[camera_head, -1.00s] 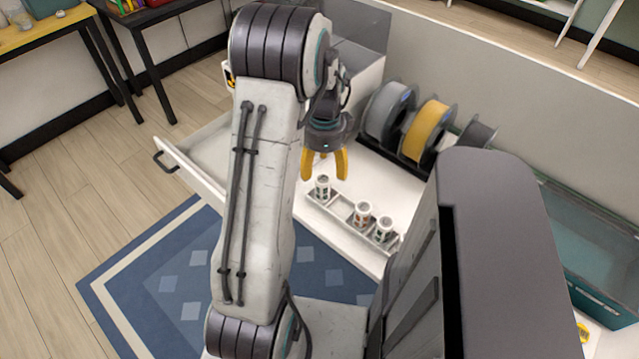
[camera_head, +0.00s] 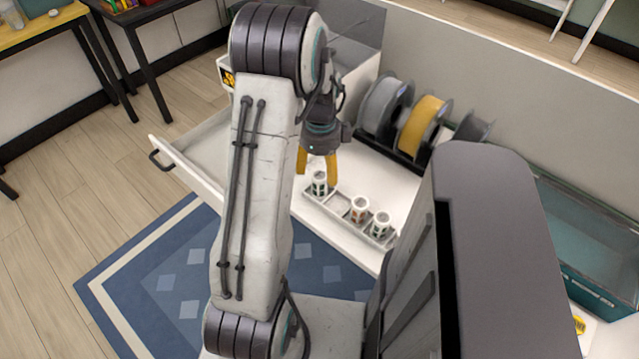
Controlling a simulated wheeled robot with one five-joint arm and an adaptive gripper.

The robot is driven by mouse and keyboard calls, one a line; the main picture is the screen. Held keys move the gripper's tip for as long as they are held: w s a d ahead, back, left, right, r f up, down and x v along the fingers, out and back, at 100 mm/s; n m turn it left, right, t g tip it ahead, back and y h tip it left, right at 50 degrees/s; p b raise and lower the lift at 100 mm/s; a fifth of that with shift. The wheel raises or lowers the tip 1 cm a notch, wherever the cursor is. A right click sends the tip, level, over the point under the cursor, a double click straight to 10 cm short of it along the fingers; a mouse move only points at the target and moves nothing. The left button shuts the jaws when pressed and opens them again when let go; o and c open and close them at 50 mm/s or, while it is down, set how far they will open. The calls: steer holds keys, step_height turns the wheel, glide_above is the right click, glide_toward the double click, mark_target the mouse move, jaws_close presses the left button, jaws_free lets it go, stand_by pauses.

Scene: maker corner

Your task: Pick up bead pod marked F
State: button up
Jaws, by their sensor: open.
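Three small white bead pods with coloured markings stand upright in a pale, narrow compartment tray (camera_head: 340,206) on the white counter. One pod with dark green marks (camera_head: 319,183) is at the left end. A pod with orange-red marks (camera_head: 358,208) and another pod with dark marks (camera_head: 380,225) stand toward the right. The letters are too small to read, so I cannot tell which is F. My gripper (camera_head: 318,172) has yellow fingers, open and pointing down, at the leftmost pod's top. Whether they touch it is unclear.
Grey and yellow filament spools (camera_head: 420,125) stand on a rack behind the tray. An open white drawer (camera_head: 190,170) juts out at left. A teal glassy bin (camera_head: 585,245) is at right. Bare counter (camera_head: 385,180) lies between tray and spools.

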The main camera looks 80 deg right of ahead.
mark_target(320, 175)
steer(key=f, duration=0.3)
steer(key=shift+w+a+f, duration=0.1)
steer(key=shift+a+f, duration=0.15)
steer(key=shift+f, duration=0.9)
steer(key=c, duration=1.3)
steer(key=shift+r, duration=0.15)
